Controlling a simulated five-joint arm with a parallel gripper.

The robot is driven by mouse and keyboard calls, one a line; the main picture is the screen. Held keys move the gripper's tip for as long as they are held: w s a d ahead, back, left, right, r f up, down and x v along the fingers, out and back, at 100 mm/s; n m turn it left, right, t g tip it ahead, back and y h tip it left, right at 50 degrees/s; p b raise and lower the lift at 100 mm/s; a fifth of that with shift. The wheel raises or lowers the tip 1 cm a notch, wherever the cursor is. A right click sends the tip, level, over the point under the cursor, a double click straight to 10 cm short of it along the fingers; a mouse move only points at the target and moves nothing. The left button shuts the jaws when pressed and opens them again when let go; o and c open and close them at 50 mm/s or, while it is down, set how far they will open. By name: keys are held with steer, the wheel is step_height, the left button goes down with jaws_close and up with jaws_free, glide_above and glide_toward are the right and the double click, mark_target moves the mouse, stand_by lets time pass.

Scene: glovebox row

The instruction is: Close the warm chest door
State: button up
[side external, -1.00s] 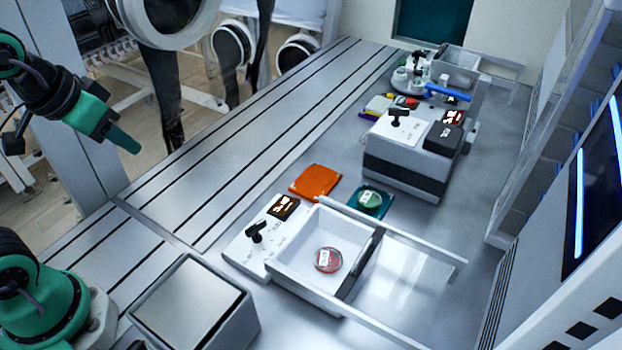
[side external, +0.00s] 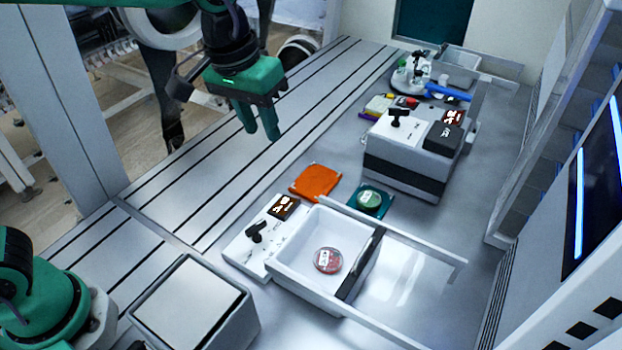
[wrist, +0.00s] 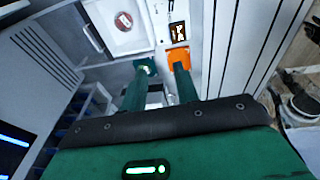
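A white chest (side external: 280,284) stands in the front middle of the side view, its top open. A red-labelled round dish (side external: 328,260) lies inside; it also shows in the wrist view (wrist: 123,21). A dark strip (side external: 361,265) lies along the chest's right edge, between two white rails running right. A clear door panel there is hard to make out. A second white chest (side external: 415,165) stands farther back, with a black block on top. I cannot tell which is the warm one. My gripper (side external: 262,134) hangs empty above the slotted bench, fingers apart, touching nothing.
An orange mat (side external: 315,182) and a teal mat (side external: 385,212) with a green dish lie behind the front chest. A black knob (side external: 256,232) and a small display stand at its left. A grey box (side external: 195,305) is nearest. The slotted bench (side external: 200,175) is clear.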

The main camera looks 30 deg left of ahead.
steer(key=w+d+f+g, duration=0.15)
steer(key=d+f, duration=0.25)
steer(key=d, duration=0.6)
steer(key=y, duration=0.1)
glide_toward(365, 248)
steer(key=shift+w+g, duration=0.25)
steer(key=shift+g, duration=0.1)
steer(key=shift+f, duration=0.15)
steer(key=shift+f, duration=3.75)
jaws_close()
